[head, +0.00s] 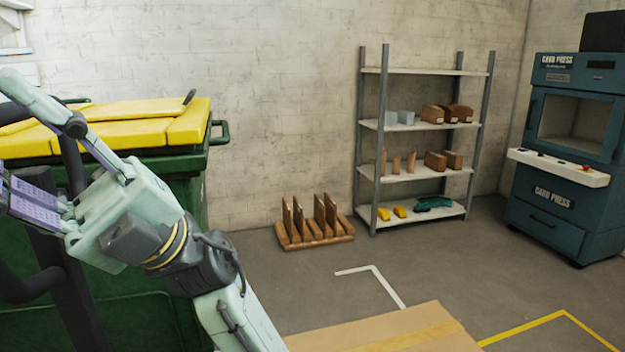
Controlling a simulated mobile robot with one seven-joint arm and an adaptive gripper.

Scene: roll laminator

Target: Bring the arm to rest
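My arm (128,212) shows at the left in the head view. It rises from the bottom edge as a pale green link, passes a dark grey joint with a yellow ring, and reaches toward the left edge. The parts that I can see lie in front of a green bin (190,185) with a yellow lid (135,110). I cannot tell whether the arm touches the bin.
A cardboard box (400,332) is at the bottom centre. A wooden rack (313,222) stands on the floor by the wall. A metal shelf (420,172) holds blocks and tools. A blue card press (560,202) stands at the right. Open floor (450,265) lies between them.

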